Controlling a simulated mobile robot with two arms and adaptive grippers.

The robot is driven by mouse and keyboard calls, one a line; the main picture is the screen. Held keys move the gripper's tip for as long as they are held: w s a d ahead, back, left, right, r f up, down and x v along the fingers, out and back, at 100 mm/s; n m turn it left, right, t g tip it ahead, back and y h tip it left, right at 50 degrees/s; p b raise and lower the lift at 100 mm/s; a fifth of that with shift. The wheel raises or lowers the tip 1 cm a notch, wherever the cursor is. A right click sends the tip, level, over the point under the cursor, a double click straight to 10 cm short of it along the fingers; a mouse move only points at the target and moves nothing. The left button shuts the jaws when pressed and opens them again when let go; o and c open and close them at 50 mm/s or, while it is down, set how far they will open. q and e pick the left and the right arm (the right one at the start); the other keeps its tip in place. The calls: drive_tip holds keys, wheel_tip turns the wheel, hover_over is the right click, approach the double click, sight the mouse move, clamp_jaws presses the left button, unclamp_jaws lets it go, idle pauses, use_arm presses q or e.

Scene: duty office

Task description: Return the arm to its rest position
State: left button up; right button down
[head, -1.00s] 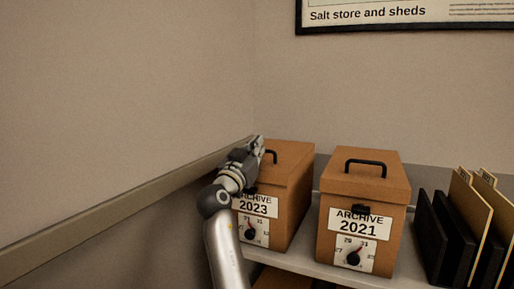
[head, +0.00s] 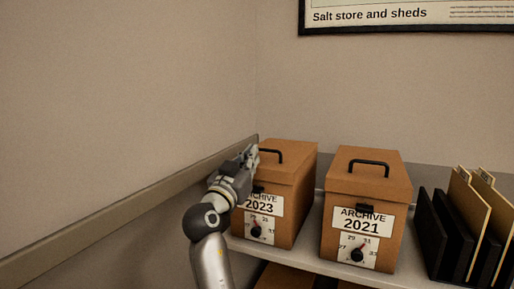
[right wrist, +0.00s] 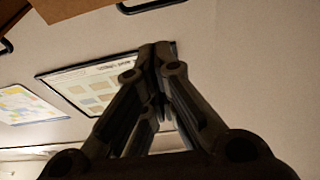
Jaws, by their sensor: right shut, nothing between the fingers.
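My right gripper (head: 247,158) shows in the head view at the left edge of the Archive 2023 box (head: 284,198), in front of its upper left part. It overlaps the box in the picture; I cannot tell whether it touches. In the right wrist view the fingers (right wrist: 155,55) meet at the tips, with nothing between them. My right arm reaches up from the bottom of the head view. My left gripper is not in view.
The Archive 2021 box (head: 367,210) stands to the right on the same shelf (head: 312,258), with a gap between the boxes. Black holders with folders (head: 447,238) stand at the far right. A wall rail (head: 120,206) runs along the left wall. A framed poster (head: 410,17) hangs above.

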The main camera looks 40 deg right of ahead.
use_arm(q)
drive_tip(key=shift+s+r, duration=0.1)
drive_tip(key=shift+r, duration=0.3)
use_arm(e)
drive_tip(key=shift+v, duration=0.75)
